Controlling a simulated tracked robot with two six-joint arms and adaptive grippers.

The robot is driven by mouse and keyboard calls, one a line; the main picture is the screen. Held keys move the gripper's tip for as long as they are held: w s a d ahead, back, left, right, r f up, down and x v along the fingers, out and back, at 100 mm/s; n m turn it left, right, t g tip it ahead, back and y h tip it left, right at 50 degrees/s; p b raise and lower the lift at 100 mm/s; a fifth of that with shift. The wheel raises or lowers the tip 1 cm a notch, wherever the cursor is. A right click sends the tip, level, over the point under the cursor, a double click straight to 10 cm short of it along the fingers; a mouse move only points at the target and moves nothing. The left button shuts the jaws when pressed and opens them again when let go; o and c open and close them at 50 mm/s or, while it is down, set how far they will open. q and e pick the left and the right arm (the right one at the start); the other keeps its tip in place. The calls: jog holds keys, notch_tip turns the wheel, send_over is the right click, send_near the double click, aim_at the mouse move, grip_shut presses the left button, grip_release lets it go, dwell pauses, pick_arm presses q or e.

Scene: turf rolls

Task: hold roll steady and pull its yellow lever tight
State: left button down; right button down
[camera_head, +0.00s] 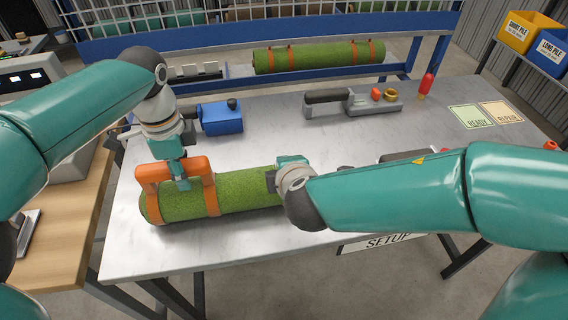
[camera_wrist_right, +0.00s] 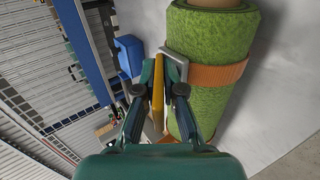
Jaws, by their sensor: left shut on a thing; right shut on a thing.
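A green turf roll (camera_head: 245,192) lies on the grey metal table (camera_head: 330,150), with orange straps and an orange handle (camera_head: 150,174) at its left end. My left gripper (camera_head: 181,178) is shut on the orange handle from above. My right gripper (camera_head: 282,172) is at the roll's right part, its fingers largely hidden by its own wrist. In the right wrist view my right gripper (camera_wrist_right: 158,85) is shut on the yellow lever (camera_wrist_right: 158,98), beside the roll (camera_wrist_right: 212,45) and its orange strap (camera_wrist_right: 205,74). A metal bracket (camera_wrist_right: 176,62) stands by the lever. The head view hides the lever.
Behind the roll are a blue box (camera_head: 221,118), a grey tool with a dark handle (camera_head: 328,97) and a red bottle (camera_head: 426,85). READY and REPAIR cards (camera_head: 472,117) lie at the right. Another strapped roll (camera_head: 320,56) rests on the blue rack behind.

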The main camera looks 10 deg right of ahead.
jog(key=shift+s+d+f, duration=0.1)
jog(key=shift+d+f, duration=0.05)
jog(key=c, duration=1.3)
grip_release()
jog(key=shift+v, duration=4)
